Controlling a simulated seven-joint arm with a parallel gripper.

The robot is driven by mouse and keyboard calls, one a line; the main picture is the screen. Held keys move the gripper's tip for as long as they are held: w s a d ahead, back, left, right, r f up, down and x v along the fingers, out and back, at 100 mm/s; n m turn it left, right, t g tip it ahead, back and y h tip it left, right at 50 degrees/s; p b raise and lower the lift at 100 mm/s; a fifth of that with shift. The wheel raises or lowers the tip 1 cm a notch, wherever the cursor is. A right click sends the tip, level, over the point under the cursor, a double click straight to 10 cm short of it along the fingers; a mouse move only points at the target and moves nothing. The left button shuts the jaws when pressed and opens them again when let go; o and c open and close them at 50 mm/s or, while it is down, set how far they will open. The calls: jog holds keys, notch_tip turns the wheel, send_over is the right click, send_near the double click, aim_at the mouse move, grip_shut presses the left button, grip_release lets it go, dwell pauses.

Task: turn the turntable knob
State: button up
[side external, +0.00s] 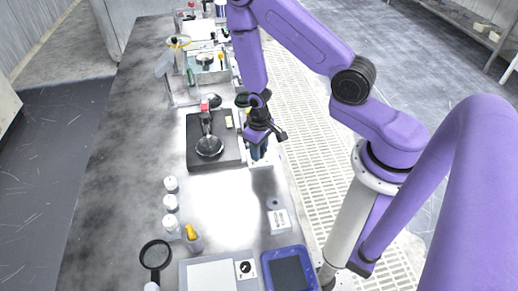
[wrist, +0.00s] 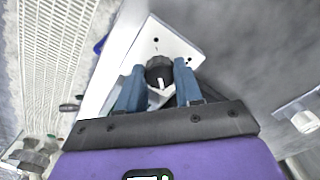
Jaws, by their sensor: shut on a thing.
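The knob (wrist: 158,72) is dark and round with a white pointer mark, on a white plate (wrist: 178,38) with small dark holes. In the wrist view my gripper (wrist: 160,66) has its two blue fingers on either side of the knob, shut on it. In the side view my gripper (side external: 259,150) points down over a white plate (side external: 264,166) at the bench's right edge; the knob is hidden there behind the fingers. To its left lies a dark square base (side external: 228,155) with a round dark disc (side external: 209,146), perhaps the turntable.
White bottles (side external: 171,202), a magnifier (side external: 155,254), a yellow-topped bottle (side external: 192,236) and a blue-framed tray (side external: 289,269) stand nearer the front. Another small black dial (side external: 244,268) sits there. Lab equipment (side external: 204,62) fills the far end. The bench's left side is clear.

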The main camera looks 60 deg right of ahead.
jog(key=o, duration=1)
jog(key=shift+o, duration=0.2)
notch_tip(320, 180, up, 17)
jog(key=shift+r, duration=0.2)
jog(key=shift+a+r, duration=0.1)
dwell(0.4)
jog(key=s+a+r+n, duration=0.3)
jog(key=s+r+n, duration=0.2)
jog(key=s, duration=0.4)
jog(key=s+a+r+n, duration=0.3)
jog(key=s+r+n, duration=0.1)
jog(key=s+n, duration=0.3)
jog(key=s, duration=0.2)
jog(key=shift+s+r+n, duration=0.3)
jog(key=shift+s+r, duration=0.05)
jog(key=shift+r, duration=0.05)
